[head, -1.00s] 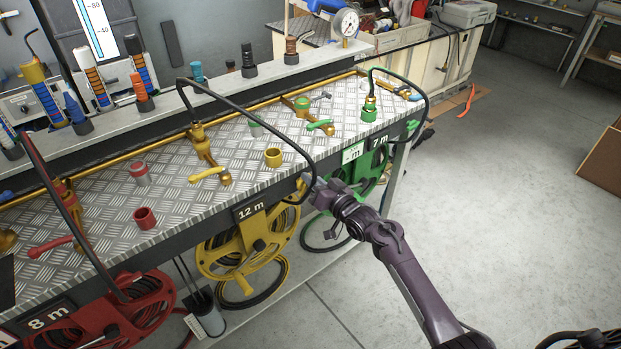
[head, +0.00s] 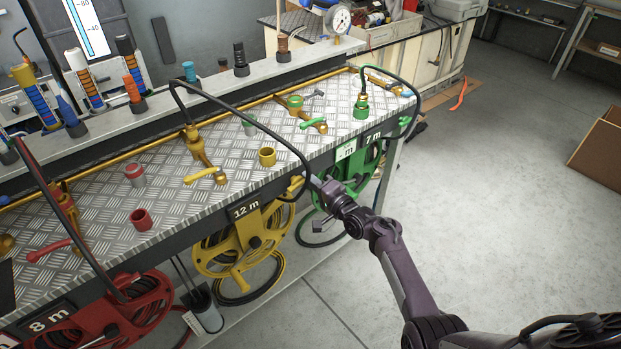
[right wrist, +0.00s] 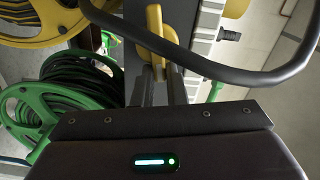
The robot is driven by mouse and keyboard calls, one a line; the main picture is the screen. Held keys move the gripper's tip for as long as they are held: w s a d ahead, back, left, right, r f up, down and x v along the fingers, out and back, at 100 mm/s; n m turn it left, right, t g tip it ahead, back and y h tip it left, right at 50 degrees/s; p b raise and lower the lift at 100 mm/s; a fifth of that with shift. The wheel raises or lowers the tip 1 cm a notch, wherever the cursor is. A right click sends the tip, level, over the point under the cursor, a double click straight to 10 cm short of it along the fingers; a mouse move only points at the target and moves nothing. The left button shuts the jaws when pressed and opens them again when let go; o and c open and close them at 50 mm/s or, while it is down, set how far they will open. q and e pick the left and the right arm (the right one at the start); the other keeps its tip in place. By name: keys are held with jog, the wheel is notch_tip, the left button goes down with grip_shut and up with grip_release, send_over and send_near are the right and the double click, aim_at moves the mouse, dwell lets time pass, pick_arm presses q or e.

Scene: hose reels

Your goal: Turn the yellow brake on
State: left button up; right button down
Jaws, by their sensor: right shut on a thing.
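The yellow reel (head: 215,256) hangs under the bench front below the 12 m label (head: 246,208). A yellow lever (head: 296,186) stands at the bench edge to the right of that label, partly hidden by a black hose and my gripper. My right gripper (head: 314,183) is at this lever. In the right wrist view, the yellow lever (right wrist: 155,28) runs down between my fingers (right wrist: 160,82), and the gripper is shut on it. My left gripper is in neither view.
A black hose (head: 245,122) arches over the bench edge close to my right gripper. The green reel (head: 366,162) is just to the right, and the red reel (head: 120,318) is at lower left. Yellow valves and loose fittings sit on the tread-plate top (head: 105,198). Open floor lies right.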

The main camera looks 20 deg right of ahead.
jog(key=shift+s+a+f+m, duration=0.1)
jog(key=shift+f+m, duration=0.25)
jog(key=shift+m, duration=0.2)
jog(key=shift+s+a+f+m, duration=0.1)
jog(key=shift+f+m, duration=0.2)
jog(key=shift+m, duration=0.25)
jog(key=c, duration=1.5)
grip_release()
jog(key=shift+w, duration=0.1)
jog(key=shift+o, duration=0.2)
jog(key=shift+r, duration=0.2)
jog(key=p+v, duration=0.1)
jog(key=v, duration=0.7)
